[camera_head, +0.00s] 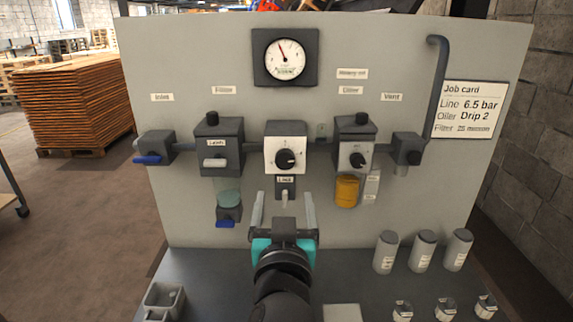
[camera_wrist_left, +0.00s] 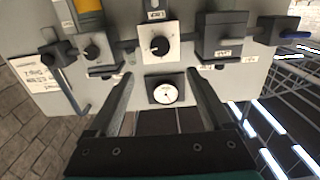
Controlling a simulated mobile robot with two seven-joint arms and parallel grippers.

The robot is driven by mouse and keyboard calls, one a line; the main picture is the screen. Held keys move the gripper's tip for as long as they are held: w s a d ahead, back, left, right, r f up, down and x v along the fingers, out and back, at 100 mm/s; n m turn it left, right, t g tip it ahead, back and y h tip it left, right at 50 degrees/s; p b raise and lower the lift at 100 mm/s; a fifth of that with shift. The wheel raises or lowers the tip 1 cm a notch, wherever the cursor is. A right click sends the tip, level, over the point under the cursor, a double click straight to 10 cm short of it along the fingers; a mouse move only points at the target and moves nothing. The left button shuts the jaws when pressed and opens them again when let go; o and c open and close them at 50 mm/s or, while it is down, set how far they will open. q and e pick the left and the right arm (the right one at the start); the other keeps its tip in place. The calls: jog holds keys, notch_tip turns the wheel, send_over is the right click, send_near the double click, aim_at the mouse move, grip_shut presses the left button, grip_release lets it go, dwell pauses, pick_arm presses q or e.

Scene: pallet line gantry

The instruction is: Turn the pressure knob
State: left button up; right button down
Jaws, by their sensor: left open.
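The pressure knob (camera_head: 285,159) is a black round knob on a white square plate in the middle of the upright grey panel. In the wrist view, which is upside down, the knob (camera_wrist_left: 159,46) shows beyond the fingers. My left gripper (camera_head: 284,200) is open and empty, with its fingers pointing at the panel below the knob in the head view. It appears apart from the knob. The round pressure gauge (camera_head: 285,57) sits above, its needle tilted slightly left of upright. The job card (camera_head: 467,109) reads "Line 6.5 bar". My right gripper is out of view.
A filter unit (camera_head: 217,147) stands left of the knob and an oiler (camera_head: 355,143) with an amber bowl (camera_head: 347,190) right of it. A blue-handled inlet valve (camera_head: 155,148) is at far left. Several grey cylinders (camera_head: 423,251) stand on the bench (camera_head: 220,285).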

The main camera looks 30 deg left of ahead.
aim_at(285, 162)
pick_arm(q)
jog(key=p+x, duration=0.2)
jog(key=x, duration=1.1)
jog(key=shift+w+a, duration=0.15)
jog(key=shift+w, duration=0.15)
jog(key=c, duration=1.3)
grip_shut()
